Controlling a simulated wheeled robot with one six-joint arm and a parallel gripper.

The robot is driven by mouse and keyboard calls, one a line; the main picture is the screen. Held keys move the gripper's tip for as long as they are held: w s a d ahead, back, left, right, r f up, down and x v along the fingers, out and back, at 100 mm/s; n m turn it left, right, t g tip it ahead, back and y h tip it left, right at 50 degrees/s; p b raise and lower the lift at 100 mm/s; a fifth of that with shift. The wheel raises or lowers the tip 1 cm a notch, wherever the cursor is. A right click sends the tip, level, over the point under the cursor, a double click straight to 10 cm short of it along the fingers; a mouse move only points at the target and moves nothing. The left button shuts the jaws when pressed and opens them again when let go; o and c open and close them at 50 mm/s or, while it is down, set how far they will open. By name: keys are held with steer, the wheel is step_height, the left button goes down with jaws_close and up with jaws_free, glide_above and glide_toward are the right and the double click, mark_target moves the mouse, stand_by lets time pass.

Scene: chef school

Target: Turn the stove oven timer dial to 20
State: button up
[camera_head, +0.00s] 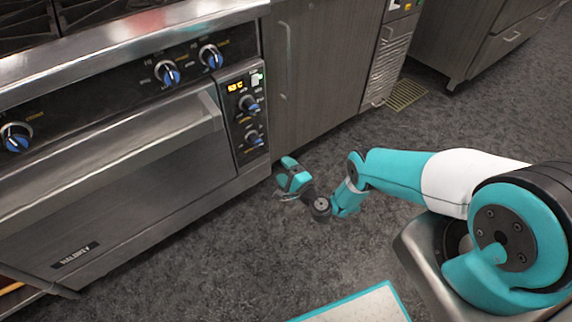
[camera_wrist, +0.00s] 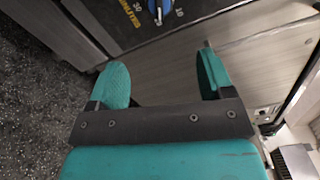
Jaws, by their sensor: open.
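The stove oven (camera_head: 120,180) has a narrow control panel at its right with a lit display (camera_head: 236,86) and two blue-and-black dials. The upper dial (camera_head: 248,104) sits above the lower dial (camera_head: 253,138). In the wrist view, a dial (camera_wrist: 161,8) marked 30, 10 and MINUTES is cut off by the top edge, so its full setting cannot be read. Its minutes marking fits a timer. My gripper (camera_head: 290,178) is open and empty, low in front of the panel's right side, apart from the dials. Its two teal fingers (camera_wrist: 161,80) show in the wrist view.
The oven door handle (camera_head: 110,155) sticks out left of the panel. More blue knobs (camera_head: 168,72) line the upper front. A plain cabinet (camera_head: 320,70) stands right of the oven. The grey floor in front is clear, apart from a teal-edged white surface (camera_head: 360,306).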

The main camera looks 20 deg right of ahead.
steer(key=shift+s, duration=0.25)
